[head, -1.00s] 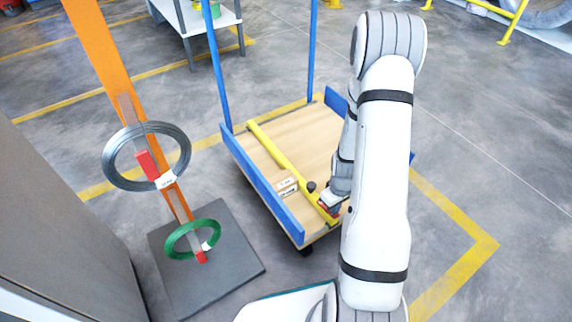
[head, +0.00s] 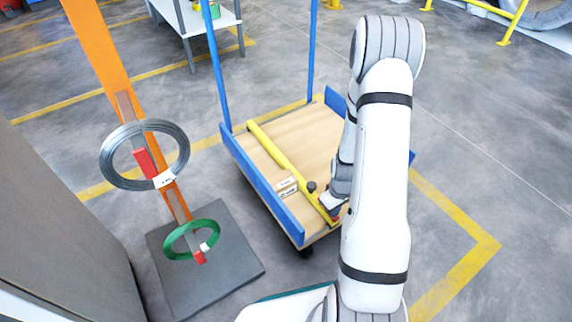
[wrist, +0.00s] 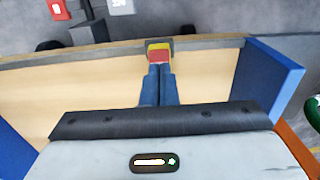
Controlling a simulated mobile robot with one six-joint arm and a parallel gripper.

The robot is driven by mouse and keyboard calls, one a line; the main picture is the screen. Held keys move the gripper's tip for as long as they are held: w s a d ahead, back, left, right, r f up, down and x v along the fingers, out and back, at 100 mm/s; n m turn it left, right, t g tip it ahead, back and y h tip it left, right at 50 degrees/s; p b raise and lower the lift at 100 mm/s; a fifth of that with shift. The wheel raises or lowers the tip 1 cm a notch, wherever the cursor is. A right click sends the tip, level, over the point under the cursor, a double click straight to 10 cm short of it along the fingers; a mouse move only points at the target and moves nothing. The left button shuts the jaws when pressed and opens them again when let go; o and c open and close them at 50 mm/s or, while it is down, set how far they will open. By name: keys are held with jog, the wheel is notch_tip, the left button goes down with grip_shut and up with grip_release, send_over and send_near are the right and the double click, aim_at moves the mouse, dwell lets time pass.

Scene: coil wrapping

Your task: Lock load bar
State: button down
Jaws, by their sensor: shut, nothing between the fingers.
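The yellow load bar (head: 279,152) lies lengthwise across the wooden deck of the blue-sided cart (head: 262,179). A black knob (head: 311,186) stands near its front end. My gripper (wrist: 160,68) is shut and empty, its blue fingers together. In the wrist view a red and yellow piece in a grey bracket (wrist: 159,51) sits at the deck edge, right at the fingertips; I cannot tell whether they touch. In the head view my gripper is at the bar's front end, partly hidden by my arm. Most of the bar is hidden in the wrist view.
An orange stand (head: 96,45) at left holds a grey wire coil (head: 108,176) and a green coil (head: 172,251). Blue side boards (wrist: 266,80) rise at the deck's sides. Open floor lies to the right.

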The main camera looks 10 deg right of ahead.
notch_tip(320, 180, up, 7)
jog(key=p, duration=0.5)
dwell(0.3)
dwell(0.4)
notch_tip(320, 180, up, 18)
jog(key=w+a+p, duration=0.1)
jog(key=a+p, duration=0.2)
jog(key=p, duration=0.6)
jog(key=s+a+r+m+t+p, duration=0.1)
jog(key=s+a+r+p, duration=0.2)
jog(key=r+p, duration=0.4)
jog(key=s+a+r+m+p, duration=0.1)
jog(key=s+a+r+p, duration=0.2)
jog(key=r, duration=1.9)
jog(key=s+a+r+m+t+p, duration=0.1)
jog(key=s+r+p, duration=0.6)
jog(key=r, duration=0.8)
jog(key=a+m+p, duration=0.1)
jog(key=a+p, duration=0.1)
jog(key=p, duration=0.1)
jog(key=shift+a+t+p, duration=0.3)
